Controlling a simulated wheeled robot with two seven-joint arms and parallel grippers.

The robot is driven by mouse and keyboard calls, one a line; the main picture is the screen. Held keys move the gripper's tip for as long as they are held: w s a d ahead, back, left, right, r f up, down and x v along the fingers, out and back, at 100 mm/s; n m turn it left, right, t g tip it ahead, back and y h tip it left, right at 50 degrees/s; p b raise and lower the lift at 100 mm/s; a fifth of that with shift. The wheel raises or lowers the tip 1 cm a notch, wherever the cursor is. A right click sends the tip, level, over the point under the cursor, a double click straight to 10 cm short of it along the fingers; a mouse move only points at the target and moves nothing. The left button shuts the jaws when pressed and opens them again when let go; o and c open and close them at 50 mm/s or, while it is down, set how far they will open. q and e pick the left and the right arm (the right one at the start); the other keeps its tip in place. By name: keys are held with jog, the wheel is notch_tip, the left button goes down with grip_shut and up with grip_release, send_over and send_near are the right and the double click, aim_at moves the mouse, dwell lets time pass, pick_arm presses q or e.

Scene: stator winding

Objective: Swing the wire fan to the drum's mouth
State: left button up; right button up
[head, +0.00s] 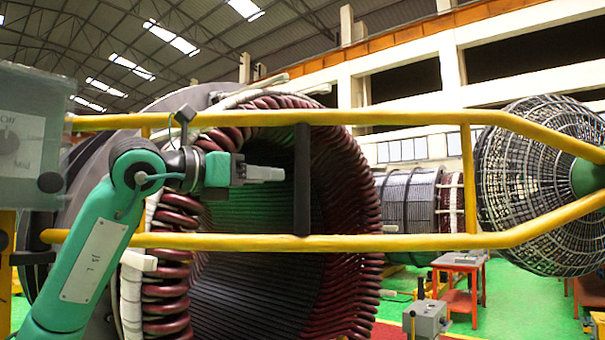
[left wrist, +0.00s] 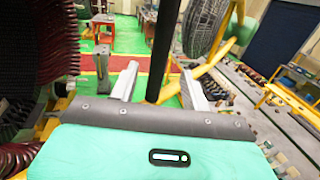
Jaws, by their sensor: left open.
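The wire fan (head: 532,190) is a round cone of wire mesh at the right of the head view, on the end of a yellow tube frame (head: 400,241). It also shows at the top of the left wrist view (left wrist: 205,22). The drum (head: 350,215) stands at the centre-left, its dark mouth ringed by red-brown coils. A black upright grip bar (head: 302,190) joins the frame's two rails before the mouth. My left gripper (head: 284,174) is open just left of the bar; in the left wrist view the bar (left wrist: 164,50) stands between the fingers. My right gripper is not in view.
The yellow rails cross in front of the drum, above and below my left gripper. A red table (head: 460,264) and a grey box on a post (head: 426,318) stand on the green floor to the right. A grey control box (head: 30,135) is at the left edge.

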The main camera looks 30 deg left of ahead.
aim_at(302, 179)
pick_arm(q)
jog(key=p+x, duration=0.3)
jog(key=x, duration=0.6)
jog(key=shift+w+d, duration=0.1)
jog(key=shift+w, duration=0.1)
jog(key=shift+c, duration=0.7)
grip_shut()
